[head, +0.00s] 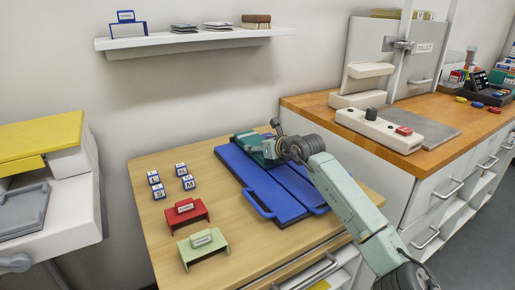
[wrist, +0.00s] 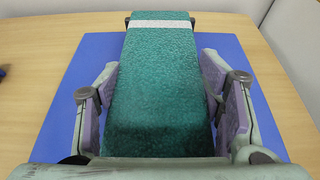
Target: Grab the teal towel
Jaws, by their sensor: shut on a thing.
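The teal towel (wrist: 158,85) is a folded, textured block with a white band across its far end. In the wrist view it lies between the two fingers of my gripper (wrist: 160,100), and the purple pads are shut on its sides. In the head view the towel (head: 246,139) shows at the back of a blue board (head: 262,185) on the wooden table. My gripper (head: 265,150) is at the towel there, and my arm hides part of it. Whether the towel touches the board is hard to tell.
Several letter cubes (head: 188,182), a red stand (head: 187,213) and a green stand (head: 202,245) are on the table's left. A wooden counter (head: 330,112) with a switch box (head: 379,129) stands at right. A shelf (head: 195,41) hangs on the wall above.

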